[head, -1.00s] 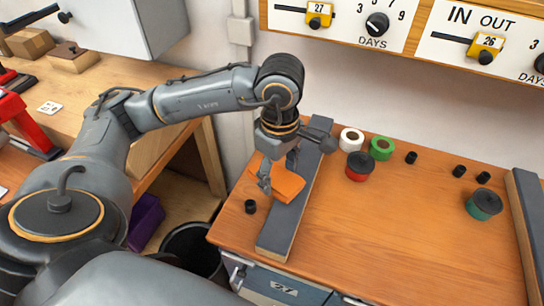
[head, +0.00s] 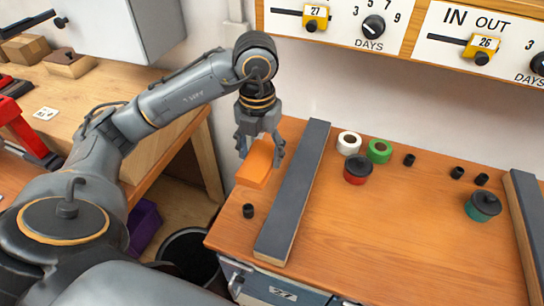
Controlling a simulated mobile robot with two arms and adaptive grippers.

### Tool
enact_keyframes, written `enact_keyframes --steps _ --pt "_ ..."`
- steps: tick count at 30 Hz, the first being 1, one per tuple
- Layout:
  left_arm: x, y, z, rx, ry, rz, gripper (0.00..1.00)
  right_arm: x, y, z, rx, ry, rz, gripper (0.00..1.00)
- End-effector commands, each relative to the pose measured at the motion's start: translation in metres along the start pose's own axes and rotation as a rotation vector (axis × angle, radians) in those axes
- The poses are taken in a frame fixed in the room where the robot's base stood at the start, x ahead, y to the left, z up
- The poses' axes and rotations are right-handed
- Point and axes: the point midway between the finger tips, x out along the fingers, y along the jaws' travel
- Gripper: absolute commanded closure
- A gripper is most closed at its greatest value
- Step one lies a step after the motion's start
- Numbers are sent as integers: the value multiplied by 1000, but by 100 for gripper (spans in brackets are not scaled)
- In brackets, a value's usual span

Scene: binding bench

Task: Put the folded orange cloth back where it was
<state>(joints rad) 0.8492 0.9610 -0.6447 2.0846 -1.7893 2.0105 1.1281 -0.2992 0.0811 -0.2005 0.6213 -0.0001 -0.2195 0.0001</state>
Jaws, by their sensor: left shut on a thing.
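The folded orange cloth (head: 256,165) shows in the head view near the back left corner of the bench top, left of a long dark bar (head: 295,195). My left gripper (head: 259,150) points down from above and is shut on the cloth at its far part. The cloth looks tilted; I cannot tell whether its lower edge touches the bench. My right gripper is not in view.
A small black cap (head: 248,211) stands in front of the cloth. Right of the bar are white tape (head: 349,143), green tape (head: 379,151), a red tin (head: 357,170) and a teal tin (head: 482,207). The middle of the bench (head: 390,240) is clear.

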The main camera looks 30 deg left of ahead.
Motion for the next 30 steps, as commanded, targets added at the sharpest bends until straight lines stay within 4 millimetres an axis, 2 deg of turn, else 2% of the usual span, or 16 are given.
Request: enact_keyframes --steps 9,15,25,30 --pt "32 10 76 -1 5 0 62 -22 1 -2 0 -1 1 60" --pt "71 13 104 2 5 1 62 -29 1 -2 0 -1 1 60" --pt "94 15 122 4 3 0 62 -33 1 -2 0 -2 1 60" --pt "117 15 121 5 5 0 62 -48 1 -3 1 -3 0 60"
